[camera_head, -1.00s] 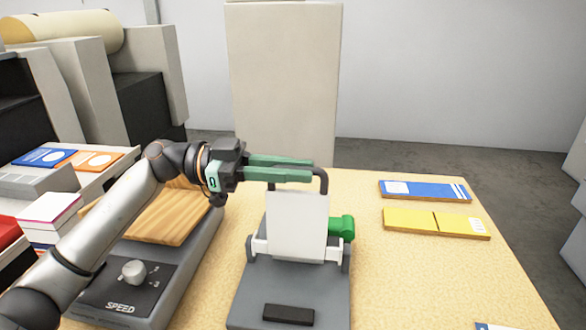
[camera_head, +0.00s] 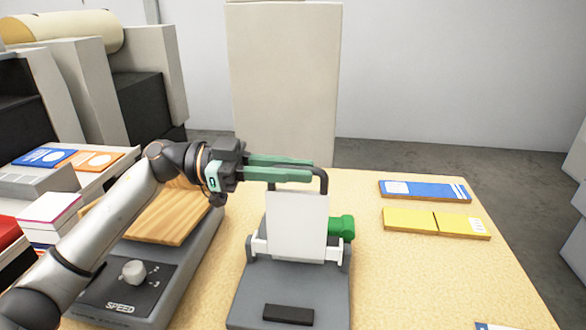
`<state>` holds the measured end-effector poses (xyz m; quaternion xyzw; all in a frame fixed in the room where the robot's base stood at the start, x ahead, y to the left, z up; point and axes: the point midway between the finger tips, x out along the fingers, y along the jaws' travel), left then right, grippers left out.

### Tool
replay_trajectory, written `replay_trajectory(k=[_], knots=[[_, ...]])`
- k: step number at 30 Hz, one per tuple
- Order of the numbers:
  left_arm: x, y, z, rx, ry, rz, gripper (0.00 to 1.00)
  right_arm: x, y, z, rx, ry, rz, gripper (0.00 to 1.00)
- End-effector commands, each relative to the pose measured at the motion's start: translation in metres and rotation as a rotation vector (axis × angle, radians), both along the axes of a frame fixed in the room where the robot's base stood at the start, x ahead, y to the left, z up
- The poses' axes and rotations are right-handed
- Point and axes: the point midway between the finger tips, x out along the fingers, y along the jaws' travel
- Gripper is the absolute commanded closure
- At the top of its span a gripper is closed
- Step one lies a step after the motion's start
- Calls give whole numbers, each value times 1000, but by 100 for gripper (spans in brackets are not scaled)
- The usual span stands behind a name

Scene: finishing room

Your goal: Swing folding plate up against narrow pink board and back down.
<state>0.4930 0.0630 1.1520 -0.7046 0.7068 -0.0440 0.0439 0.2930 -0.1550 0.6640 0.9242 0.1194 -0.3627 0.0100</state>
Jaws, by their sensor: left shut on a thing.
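The folding plate (camera_head: 297,228) is white and stands nearly upright on a grey machine base (camera_head: 245,305) in the middle of the table. A dark bar-shaped handle (camera_head: 324,186) rises above its top edge. My left gripper (camera_head: 312,170) comes in from the left with its green fingers shut on the handle, just above the plate. The fingers hide part of the bar. No pink board shows; whatever is behind the plate is hidden. My right gripper is not in view.
A green knob (camera_head: 342,228) sits right of the plate. A blue piece (camera_head: 425,190) and a yellow piece (camera_head: 436,222) lie on the right of the table (camera_head: 430,285). A grey machine with a SPEED dial (camera_head: 133,272) stands at left, under my arm. The table's front right is mostly clear.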

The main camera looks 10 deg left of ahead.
Motion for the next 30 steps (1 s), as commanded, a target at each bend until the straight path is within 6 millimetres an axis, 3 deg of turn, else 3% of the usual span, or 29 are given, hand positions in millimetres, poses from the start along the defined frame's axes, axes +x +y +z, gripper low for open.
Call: replay_trajectory(k=[14, 30], knots=[[-13, 1, -1, 3, -70, -1, 100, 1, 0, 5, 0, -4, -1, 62], [-75, 0, -24, 3, -448, -3, 100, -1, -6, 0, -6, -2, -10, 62]])
